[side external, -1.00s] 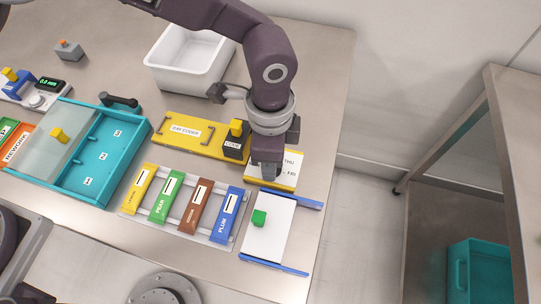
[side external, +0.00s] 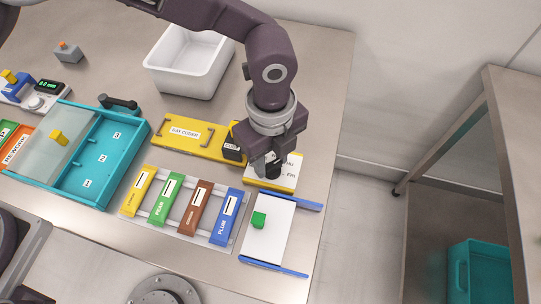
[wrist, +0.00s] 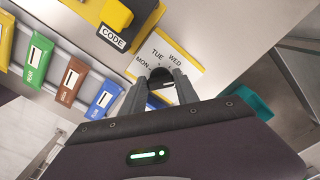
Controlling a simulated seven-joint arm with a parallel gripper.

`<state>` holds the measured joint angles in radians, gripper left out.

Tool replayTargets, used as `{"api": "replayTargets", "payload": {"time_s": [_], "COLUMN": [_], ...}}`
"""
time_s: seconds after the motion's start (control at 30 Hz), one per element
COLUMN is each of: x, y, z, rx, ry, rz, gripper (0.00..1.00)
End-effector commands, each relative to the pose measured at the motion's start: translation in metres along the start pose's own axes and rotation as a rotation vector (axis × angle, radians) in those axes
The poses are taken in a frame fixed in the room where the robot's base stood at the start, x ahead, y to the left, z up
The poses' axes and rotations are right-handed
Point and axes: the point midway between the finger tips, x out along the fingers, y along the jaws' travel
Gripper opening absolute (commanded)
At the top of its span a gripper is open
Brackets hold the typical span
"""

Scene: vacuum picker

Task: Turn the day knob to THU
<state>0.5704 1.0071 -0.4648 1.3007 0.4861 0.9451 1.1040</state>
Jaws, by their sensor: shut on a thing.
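The day knob (wrist: 160,75) is a dark round knob on a white dial plate with a yellow edge (side external: 287,183). In the wrist view the plate shows the labels MON, TUE and WED. In the side view FRI and part of THU show at its right. My gripper (wrist: 162,84) points down over the plate, shut on the knob with one finger on each side. In the side view my gripper (side external: 270,170) hides most of the knob. I cannot make out which day the knob points to.
The yellow day coder plate (side external: 183,145) with a black CODE block (side external: 233,148) is just left of the dial. Labelled coloured blocks, among them a blue PLUM one (side external: 227,216), lie in front. A white bin (side external: 186,70) stands behind.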

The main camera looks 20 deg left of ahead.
Motion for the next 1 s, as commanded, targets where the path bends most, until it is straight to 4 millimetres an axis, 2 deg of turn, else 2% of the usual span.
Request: {"api": "replayTargets", "payload": {"time_s": [0.33,0.83,0.87,0.93,0.97,1.0], "x": [-0.0003,-0.0003,-0.0003,-0.0002,-0.0002,-0.0002], "y": [-0.0006,-0.0008,-0.0008,-0.0008,-0.0008,-0.0008], "z": [0.0009,0.0010,0.0010,0.0009,0.0009,0.0008], "rx": [0.106,0.119,0.119,0.119,0.119,0.119], "ry": [-0.001,-0.002,-0.002,-0.001,-0.001,-0.001], "rz": [0.001,0.000,0.000,0.000,0.000,0.000], "gripper": [0.00,0.00,0.40,0.54,0.58,0.58]}}
